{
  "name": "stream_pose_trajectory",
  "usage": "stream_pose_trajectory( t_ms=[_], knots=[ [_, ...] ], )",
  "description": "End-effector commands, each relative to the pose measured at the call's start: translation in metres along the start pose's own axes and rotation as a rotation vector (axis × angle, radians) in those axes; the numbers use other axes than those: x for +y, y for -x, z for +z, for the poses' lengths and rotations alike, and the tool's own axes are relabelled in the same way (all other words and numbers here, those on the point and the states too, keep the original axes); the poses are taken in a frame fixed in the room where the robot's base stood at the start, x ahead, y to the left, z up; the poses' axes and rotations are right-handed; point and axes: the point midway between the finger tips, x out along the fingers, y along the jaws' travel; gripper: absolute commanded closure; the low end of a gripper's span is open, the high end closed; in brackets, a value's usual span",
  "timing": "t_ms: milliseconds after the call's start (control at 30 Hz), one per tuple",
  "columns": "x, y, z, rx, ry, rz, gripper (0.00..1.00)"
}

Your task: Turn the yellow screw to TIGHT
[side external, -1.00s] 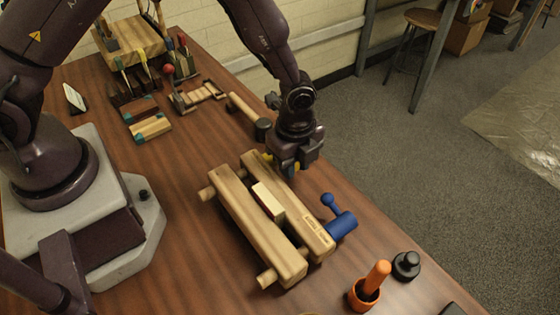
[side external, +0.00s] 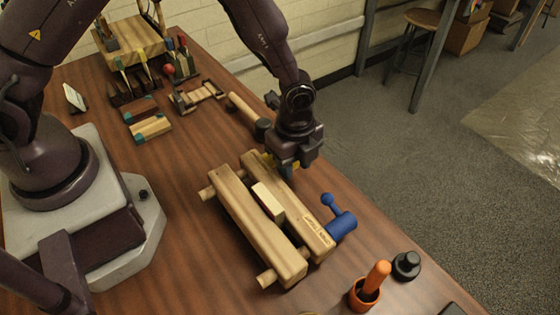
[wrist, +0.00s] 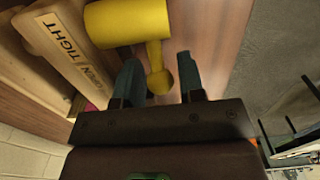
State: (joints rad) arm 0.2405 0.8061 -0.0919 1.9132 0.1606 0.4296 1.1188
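The yellow screw (wrist: 125,22) shows large in the wrist view, a thick cylinder with a short handle bar ending in a ball (wrist: 159,82). The handle points down the picture toward my gripper (wrist: 162,82), whose fingers are open on either side of the ball, with a gap visible at the right finger. The wooden jaw beside the screw carries the printed words OPEN and TIGHT (wrist: 68,45); the handle lies toward the OPEN end. In the side view my gripper (side external: 285,168) is low at the vise's far end and hides most of the yellow screw (side external: 267,160).
The wooden vise (side external: 240,215) holds a pale block (side external: 268,202) between its jaws. A blue screw (side external: 341,222) sticks out at the near end. A mallet (side external: 245,112) lies close behind my gripper.

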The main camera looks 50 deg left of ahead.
Motion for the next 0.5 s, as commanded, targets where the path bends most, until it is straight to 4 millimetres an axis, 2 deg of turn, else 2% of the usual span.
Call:
stream_pose_trajectory(
  t_ms=[133, 167, 267, 300, 500],
  knots=[
    [-0.0001, -0.0001, -0.0004, 0.000, -0.001, 0.000, 0.64],
    [-0.0001, -0.0001, -0.0004, 0.000, -0.001, 0.000, 0.68],
    [-0.0001, -0.0001, -0.0004, 0.000, -0.001, 0.000, 0.91],
    [-0.0001, -0.0001, -0.0004, 0.000, -0.001, 0.000, 0.95],
    [-0.0005, 0.0039, 0.0017, 0.001, -0.001, -0.002, 0.95]
  ],
)
